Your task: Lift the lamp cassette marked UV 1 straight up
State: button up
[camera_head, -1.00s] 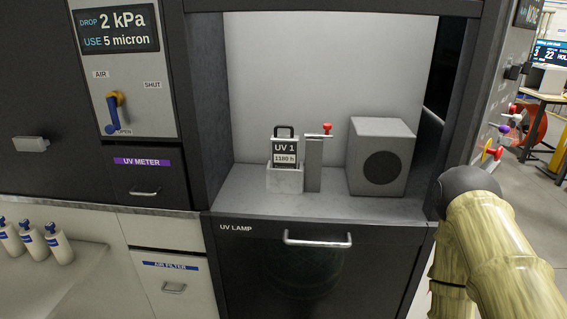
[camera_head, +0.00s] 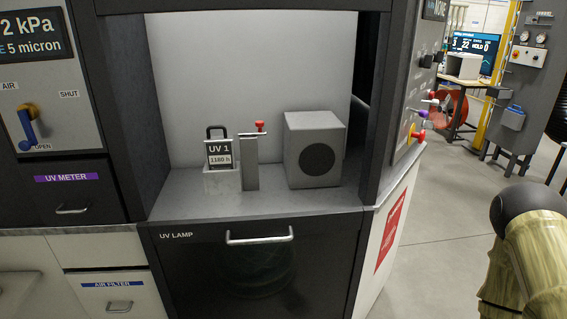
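The lamp cassette marked UV 1 (camera_head: 220,154) stands upright in a pale holder (camera_head: 221,183) on the shelf of the open bay. It has a dark loop handle on top and a label reading 1180 h. A grey post (camera_head: 250,164) with a red-knobbed lever (camera_head: 259,127) stands close at its right. Whether the lever reaches over the cassette is too small to tell. My gripper is out of view; only part of my arm shows at the lower right, well away from the cassette.
A grey box with a dark round face (camera_head: 315,150) stands right of the post. The bay has side walls and a front shelf edge (camera_head: 255,203). Below is the UV LAMP door with a bar handle (camera_head: 259,238). Open floor (camera_head: 440,210) lies to the right.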

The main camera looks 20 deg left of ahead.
aim_at(219, 151)
jog(key=z, duration=1.25)
jog(key=k, duration=1.15)
jog(key=u, duration=1.95)
jog(key=i, duration=0.4)
jog(key=u, duration=0.1)
